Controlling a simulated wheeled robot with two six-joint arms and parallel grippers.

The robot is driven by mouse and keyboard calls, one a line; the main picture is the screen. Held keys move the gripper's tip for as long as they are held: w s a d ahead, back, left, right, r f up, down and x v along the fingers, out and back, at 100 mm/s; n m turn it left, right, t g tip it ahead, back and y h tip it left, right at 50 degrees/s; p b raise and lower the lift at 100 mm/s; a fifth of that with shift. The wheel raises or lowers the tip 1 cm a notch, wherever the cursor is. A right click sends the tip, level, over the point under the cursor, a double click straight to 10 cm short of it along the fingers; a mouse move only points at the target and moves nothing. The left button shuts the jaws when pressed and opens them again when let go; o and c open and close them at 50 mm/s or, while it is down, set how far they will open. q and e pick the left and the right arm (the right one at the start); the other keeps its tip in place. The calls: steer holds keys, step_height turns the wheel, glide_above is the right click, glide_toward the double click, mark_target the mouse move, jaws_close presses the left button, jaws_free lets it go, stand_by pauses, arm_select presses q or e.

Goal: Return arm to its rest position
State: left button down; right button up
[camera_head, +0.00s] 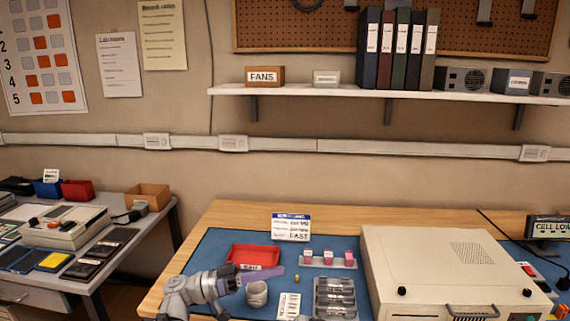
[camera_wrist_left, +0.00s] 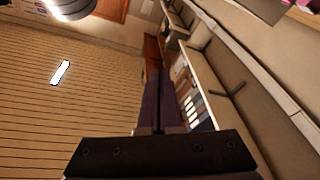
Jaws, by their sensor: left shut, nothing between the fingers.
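My left arm (camera_head: 190,293) comes in from the lower left in the head view, over the front left part of the blue mat. My left gripper (camera_head: 278,271) points to the right, above the mat between the red tray and the grey cup. Its purple fingers are closed together with nothing between them. In the left wrist view the shut fingers (camera_wrist_left: 159,100) point toward the wall and shelf, with no object at their tips. My right gripper is not in view.
A red tray (camera_head: 253,250), a grey cup (camera_head: 257,296), a rack with pink-topped items (camera_head: 329,263) and a dark-slotted holder (camera_head: 335,302) are near the gripper on the mat (camera_head: 206,252). A large beige case (camera_head: 430,265) stands right. A side table (camera_head: 150,232) is left.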

arm_select(q)
steer(key=s+d+f+n+g+y, duration=0.25)
steer(key=s+f+y, duration=0.2)
steer(key=f, duration=0.45)
steer(key=s+d+f+n+g+y, duration=0.1)
steer(key=s+d+f+y, duration=0.35)
steer(key=f, duration=0.35)
steer(key=s+a+f+n+y, duration=0.4)
steer(key=a+f+y, duration=0.5)
steer(key=y, duration=0.3)
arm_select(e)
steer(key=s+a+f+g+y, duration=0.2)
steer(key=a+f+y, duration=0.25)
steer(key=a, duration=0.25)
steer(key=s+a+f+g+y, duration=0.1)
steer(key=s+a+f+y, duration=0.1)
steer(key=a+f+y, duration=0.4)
arm_select(q)
step_height(320, 180, up, 14)
steer(key=a+t+p, duration=0.1)
steer(key=p, duration=1.3)
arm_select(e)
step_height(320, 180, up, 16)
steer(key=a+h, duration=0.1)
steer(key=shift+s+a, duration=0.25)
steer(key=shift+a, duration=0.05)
